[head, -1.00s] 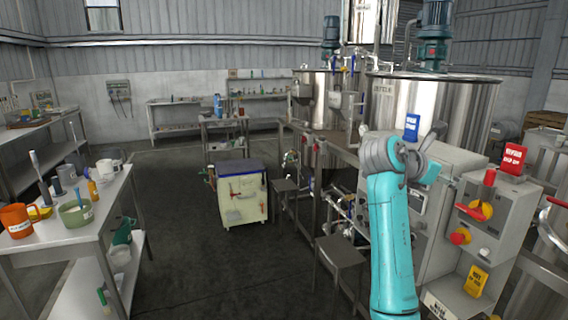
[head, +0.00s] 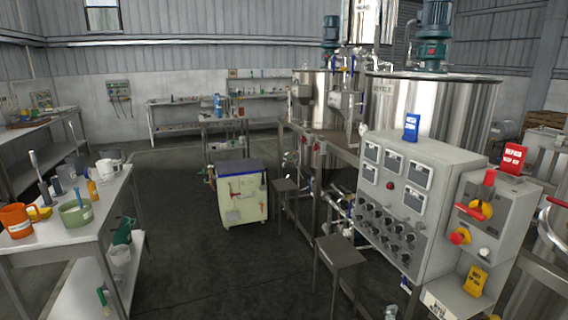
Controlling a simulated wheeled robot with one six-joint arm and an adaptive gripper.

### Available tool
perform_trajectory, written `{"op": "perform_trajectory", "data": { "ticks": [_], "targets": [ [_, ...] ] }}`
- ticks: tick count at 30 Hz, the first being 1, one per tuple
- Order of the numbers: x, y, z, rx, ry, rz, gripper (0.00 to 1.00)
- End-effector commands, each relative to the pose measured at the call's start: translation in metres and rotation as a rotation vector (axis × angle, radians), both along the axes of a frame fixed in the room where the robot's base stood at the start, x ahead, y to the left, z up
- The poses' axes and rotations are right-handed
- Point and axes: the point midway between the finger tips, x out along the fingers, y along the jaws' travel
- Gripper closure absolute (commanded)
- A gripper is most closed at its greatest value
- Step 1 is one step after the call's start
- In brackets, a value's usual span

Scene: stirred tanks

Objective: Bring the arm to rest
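My arm and my gripper are not in the head view now. Nothing of mine blocks the view of the grey control panel (head: 405,210) at the right. Its meters and several dark knobs are in plain sight. Whether my gripper holds anything cannot be seen.
Large steel tanks (head: 435,110) stand behind the panel. A red-and-yellow switch (head: 480,209) is on a grey box at the right. A small stool (head: 340,252) stands before the panel. A bench (head: 95,210) with cups is at the left. The dark floor (head: 190,265) between is clear.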

Motion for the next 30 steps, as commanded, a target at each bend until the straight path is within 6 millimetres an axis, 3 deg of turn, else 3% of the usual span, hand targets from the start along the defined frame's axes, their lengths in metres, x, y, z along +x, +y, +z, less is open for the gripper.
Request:
{"op": "perform_trajectory", "data": {
  "ticks": [1, 6, 15, 23, 30],
  "targets": [
    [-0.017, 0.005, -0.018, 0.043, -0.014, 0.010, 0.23],
    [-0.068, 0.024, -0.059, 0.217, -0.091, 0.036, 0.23],
    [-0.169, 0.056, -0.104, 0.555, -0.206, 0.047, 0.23],
    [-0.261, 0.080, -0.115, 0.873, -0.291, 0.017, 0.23],
    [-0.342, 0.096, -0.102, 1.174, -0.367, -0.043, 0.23]
  ]
}}
